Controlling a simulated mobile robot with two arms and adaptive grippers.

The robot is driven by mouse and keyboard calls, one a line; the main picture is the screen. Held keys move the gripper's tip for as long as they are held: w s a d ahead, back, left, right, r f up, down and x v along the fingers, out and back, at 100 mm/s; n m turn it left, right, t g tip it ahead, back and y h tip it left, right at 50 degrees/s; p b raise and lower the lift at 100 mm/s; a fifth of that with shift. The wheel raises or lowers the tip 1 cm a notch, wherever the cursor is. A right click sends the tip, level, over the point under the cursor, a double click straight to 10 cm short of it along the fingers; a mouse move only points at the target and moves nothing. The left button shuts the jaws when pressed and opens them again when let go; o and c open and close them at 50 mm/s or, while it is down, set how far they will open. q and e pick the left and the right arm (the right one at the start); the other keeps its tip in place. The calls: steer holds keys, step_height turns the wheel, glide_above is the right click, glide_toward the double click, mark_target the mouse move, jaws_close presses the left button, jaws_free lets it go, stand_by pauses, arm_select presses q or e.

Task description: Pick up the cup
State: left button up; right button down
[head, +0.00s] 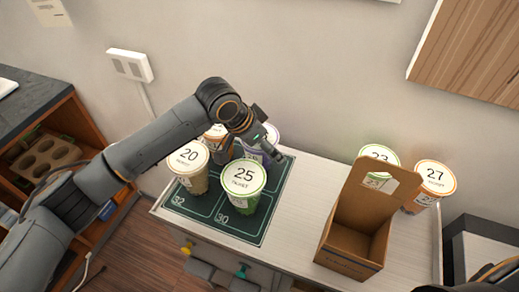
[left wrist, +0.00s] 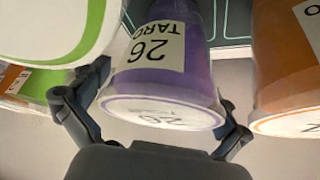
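A purple cup labelled 26 TARO (left wrist: 165,60) fills the middle of the left wrist view. In the head view the same purple cup (head: 271,132) is partly hidden behind my left gripper (head: 268,150). In the left wrist view my left gripper (left wrist: 155,115) has its fingers spread on either side of this cup, close to its lid end. I cannot tell whether they touch it. Green cup 25 (head: 243,180) and beige cup 20 (head: 189,160) stand in front and to the left, and an orange-lidded cup (head: 215,133) stands behind. My right gripper is out of view.
The cups stand on a dark green numbered mat (head: 230,222) on a pale cabinet top. An open cardboard box (head: 352,250) stands to the right. Cups 23 (head: 381,155) and 27 (head: 434,178) are behind it. Bare tabletop lies between mat and box.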

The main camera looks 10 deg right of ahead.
arm_select(q)
steer(key=c, duration=1.5)
steer(key=shift+r, duration=0.1)
